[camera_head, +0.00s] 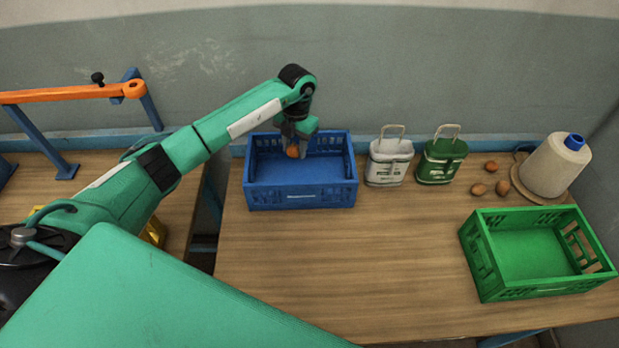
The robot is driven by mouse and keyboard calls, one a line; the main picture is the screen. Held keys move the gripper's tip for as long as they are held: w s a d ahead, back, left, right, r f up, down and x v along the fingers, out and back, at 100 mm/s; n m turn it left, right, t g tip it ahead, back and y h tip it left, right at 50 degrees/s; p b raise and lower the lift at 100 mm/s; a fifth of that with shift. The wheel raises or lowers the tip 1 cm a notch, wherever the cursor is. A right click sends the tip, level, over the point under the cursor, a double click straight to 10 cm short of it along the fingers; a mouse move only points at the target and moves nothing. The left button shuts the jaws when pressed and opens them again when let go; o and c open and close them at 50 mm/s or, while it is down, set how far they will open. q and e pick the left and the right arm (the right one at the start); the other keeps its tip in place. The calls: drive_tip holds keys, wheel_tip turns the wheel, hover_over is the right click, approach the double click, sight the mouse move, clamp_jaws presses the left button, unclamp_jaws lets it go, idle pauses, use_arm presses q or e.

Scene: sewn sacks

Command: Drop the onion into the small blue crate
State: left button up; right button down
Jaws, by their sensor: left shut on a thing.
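My left gripper (297,140) reaches in from the left and points down over the small blue crate (300,199). It is shut on the onion (292,151), a small orange-brown round thing partly covered by the fingers. The onion appears over the crate's inside, toward the back wall; its exact height above the floor is hard to tell. The visible crate floor is bare. My right gripper is not in view.
A white tin (388,163) and a green tin (440,161) stand right of the blue crate. Several small brown round things (478,189) lie near a white cone spool (555,165). An empty green crate (538,289) stands front right. The table's middle is clear.

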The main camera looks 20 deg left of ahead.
use_arm(q)
drive_tip(key=o, duration=0.9)
drive_tip(key=shift+o, duration=0.8)
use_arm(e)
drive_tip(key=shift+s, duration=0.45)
use_arm(q)
wheel_tip(320, 180, up, 14)
drive_tip(key=w+b, duration=0.1)
drive_tip(key=b, duration=0.1)
drive_tip(key=shift+w+f+b, duration=0.15)
drive_tip(key=shift+w+b, duration=0.15)
drive_tip(key=shift+b, duration=0.1)
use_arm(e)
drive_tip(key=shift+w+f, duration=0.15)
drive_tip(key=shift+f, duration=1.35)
use_arm(q)
drive_tip(key=shift+d, duration=0.1)
